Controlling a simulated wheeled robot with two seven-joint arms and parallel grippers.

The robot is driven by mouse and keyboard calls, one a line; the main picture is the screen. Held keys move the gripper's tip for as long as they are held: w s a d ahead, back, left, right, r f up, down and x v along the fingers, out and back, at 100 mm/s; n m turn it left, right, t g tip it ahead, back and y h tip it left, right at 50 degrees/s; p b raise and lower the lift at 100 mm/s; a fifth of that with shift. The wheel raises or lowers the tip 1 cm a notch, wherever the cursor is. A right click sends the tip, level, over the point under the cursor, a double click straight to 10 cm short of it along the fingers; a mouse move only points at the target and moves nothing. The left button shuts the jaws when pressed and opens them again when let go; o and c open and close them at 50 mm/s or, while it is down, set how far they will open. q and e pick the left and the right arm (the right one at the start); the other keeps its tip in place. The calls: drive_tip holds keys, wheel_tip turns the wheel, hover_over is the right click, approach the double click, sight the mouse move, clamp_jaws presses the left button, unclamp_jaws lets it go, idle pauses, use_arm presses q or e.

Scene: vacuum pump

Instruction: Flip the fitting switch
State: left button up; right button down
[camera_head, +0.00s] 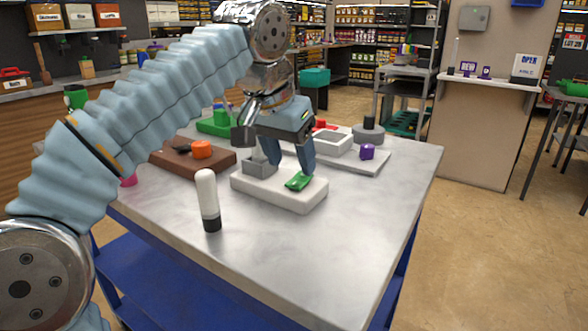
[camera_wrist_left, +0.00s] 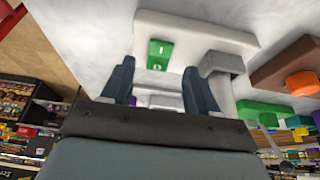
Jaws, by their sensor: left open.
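The fitting is a white block (camera_head: 285,196) on the grey-white table, with a green rocker switch (camera_head: 298,181) on its top and a grey box-shaped part (camera_head: 259,167) beside it. In the left wrist view the green switch (camera_wrist_left: 160,55) shows white I and O marks; I cannot tell which end is pressed. My left gripper (camera_head: 290,168) points down over the fitting with its fingers apart and empty, close to the switch. I cannot tell whether a fingertip touches it. In the left wrist view the switch shows between the fingertips (camera_wrist_left: 158,66). My right gripper is in neither view.
A white cylinder with a black base (camera_head: 207,195) stands in front left. A brown block with an orange knob (camera_head: 201,149) is behind left. A grey plate with a white box (camera_head: 333,143) and a purple cube (camera_head: 367,152) lies behind right. The table's front right (camera_head: 330,250) is clear.

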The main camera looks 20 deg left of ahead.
sight(298, 180)
use_arm(q)
drive_tip(key=shift+x, duration=1.8)
drive_tip(key=c, duration=1)
drive_tip(key=shift+w+r+g, duration=0.15)
drive_tip(key=shift+w+g, duration=0.25)
drive_tip(key=shift+g, duration=0.4)
drive_tip(key=shift+c, duration=0.2)
drive_tip(key=shift+g, duration=0.6)
drive_tip(key=o, duration=1)
drive_tip(key=shift+d, duration=0.1)
drive_tip(key=shift+o, duration=0.2)
